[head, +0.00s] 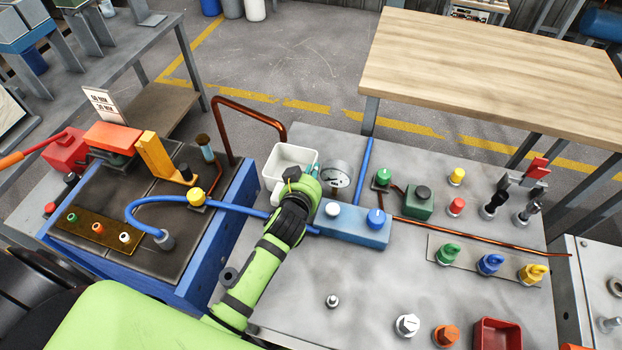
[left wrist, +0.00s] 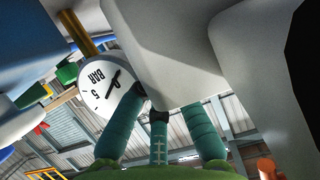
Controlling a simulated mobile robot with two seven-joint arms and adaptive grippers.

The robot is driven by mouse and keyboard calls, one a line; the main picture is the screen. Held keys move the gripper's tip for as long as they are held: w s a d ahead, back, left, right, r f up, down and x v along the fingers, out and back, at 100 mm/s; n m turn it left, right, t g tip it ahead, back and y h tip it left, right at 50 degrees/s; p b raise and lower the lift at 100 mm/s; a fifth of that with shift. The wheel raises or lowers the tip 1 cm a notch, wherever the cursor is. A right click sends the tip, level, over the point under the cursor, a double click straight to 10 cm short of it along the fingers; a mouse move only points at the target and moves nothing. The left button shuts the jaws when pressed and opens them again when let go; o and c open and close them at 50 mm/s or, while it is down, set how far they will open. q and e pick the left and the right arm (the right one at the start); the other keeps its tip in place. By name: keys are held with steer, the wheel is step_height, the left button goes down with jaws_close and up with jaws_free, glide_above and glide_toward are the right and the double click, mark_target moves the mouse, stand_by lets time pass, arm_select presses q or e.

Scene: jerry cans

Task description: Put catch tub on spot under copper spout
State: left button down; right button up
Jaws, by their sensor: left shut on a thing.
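The white catch tub (head: 283,183) is upright over the grey bench, left of the pressure gauge. I cannot tell whether its base touches the bench. The copper spout (head: 247,111) rises from the blue-sided block and bends over, its open end just above the tub's back rim. The spot under the spout cannot be made out. My left gripper (head: 309,171) is shut on the tub's right side. In the left wrist view, teal fingers (left wrist: 160,115) meet the white tub wall (left wrist: 172,45). My right gripper is not in view.
The pressure gauge (head: 336,174) and blue valve block (head: 350,225) stand close right of the gripper. A blue hose (head: 240,208) runs left beneath my arm. The blue-sided block (head: 215,240) borders the tub's left. Several valves and knobs fill the bench's right.

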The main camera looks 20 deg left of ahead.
arm_select(q)
steer(key=shift+f, duration=1.45)
steer(key=c, duration=1.7)
jaws_free()
steer(key=shift+f, duration=0.1)
steer(key=v, duration=1.2)
steer(key=shift+b, duration=0.35)
